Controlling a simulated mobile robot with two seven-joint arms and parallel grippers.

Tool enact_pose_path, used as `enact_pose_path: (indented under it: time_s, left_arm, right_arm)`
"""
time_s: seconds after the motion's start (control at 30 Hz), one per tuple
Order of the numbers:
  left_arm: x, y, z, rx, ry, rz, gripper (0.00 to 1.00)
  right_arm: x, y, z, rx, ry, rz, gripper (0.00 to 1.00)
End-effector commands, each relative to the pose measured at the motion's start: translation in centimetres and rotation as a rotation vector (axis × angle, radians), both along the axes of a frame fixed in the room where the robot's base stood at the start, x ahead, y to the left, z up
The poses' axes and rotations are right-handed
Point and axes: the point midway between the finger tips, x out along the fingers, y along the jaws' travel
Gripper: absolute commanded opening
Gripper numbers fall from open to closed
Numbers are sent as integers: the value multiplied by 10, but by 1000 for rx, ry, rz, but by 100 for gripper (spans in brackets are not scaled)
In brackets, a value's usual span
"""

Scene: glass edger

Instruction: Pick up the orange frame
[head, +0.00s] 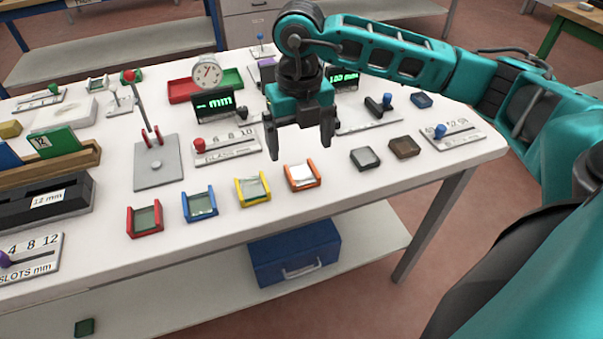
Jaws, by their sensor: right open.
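The orange frame (290,180) lies on the white table, the rightmost in a row of coloured frames near the front edge. It is a U-shaped holder with a pale, shiny glass piece (303,175) in it. My right gripper (302,150) hangs above the table with its fingers pointing down, just behind and above the orange frame in the picture. It is open and empty, and appears apart from the frame. My left gripper is not in the head view.
Left of the orange frame lie the yellow frame (241,194), blue frame (187,207) and red frame (131,223). Two dark glass pieces, one grey (365,157) and one brown (404,147), lie to the right. A glass slider panel (226,150) and a dial gauge (206,73) stand behind.

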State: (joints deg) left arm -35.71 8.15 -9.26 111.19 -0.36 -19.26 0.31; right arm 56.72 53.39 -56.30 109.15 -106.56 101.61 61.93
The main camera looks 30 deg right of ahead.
Motion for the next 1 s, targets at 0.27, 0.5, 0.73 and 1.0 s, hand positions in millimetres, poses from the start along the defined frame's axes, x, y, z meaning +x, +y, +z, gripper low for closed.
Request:
enact_pose_path:
  time_s: [0.27,0.5,0.73,1.0]
  left_arm:
    - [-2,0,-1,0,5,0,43]
    - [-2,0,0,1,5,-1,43]
    - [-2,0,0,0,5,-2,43]
    - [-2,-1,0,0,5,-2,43]
  right_arm:
    - [0,-1,-25,2,3,0,92]
    - [1,-6,-60,2,3,1,92]
    - [1,-5,-70,3,0,2,92]
    - [1,-5,-70,3,0,2,78]
